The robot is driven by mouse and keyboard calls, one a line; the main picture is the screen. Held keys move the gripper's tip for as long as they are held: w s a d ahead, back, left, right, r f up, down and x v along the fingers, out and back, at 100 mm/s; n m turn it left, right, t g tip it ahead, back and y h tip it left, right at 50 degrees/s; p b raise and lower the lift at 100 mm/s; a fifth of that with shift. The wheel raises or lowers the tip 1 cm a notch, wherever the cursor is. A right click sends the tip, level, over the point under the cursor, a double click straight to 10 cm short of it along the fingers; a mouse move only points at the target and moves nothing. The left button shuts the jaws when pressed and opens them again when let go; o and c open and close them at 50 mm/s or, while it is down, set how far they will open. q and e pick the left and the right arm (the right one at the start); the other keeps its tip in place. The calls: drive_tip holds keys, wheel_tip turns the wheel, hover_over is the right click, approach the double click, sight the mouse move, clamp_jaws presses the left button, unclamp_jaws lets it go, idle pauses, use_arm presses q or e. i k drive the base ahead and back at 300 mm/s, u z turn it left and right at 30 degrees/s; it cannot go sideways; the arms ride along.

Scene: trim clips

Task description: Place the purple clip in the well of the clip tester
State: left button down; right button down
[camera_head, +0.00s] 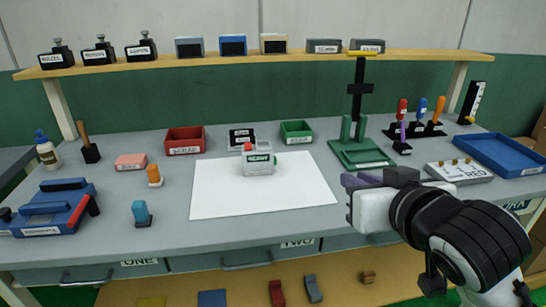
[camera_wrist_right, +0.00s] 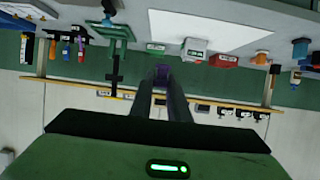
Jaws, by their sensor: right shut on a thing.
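My right gripper (camera_head: 357,181) comes in from the right and is held above the table's front right, right of the white sheet. In the right wrist view, its two dark fingers are shut on the purple clip (camera_wrist_right: 161,73) at their tips. In the head view the clip is hard to separate from the fingers. A pale grey block with a red button and a green-marked label (camera_head: 258,160), which looks like the clip tester, stands on the white sheet's back edge. It also shows in the right wrist view (camera_wrist_right: 194,46). Its well cannot be made out. My left gripper is out of view.
The white sheet (camera_head: 262,198) is otherwise clear. A green stand (camera_head: 360,153), a labelled plate (camera_head: 458,172) and a blue tray (camera_head: 503,153) lie to the right. Red (camera_head: 185,140) and green (camera_head: 296,132) bins stand behind. Small coloured blocks stand left.

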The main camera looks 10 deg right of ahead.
sight(264, 148)
drive_tip(key=k, duration=1.15)
drive_tip(key=u, duration=0.95)
drive_tip(key=i, duration=2.05)
drive_tip(key=z, duration=0.8)
drive_tip(key=i, duration=0.3)
drive_tip(key=z, duration=0.25)
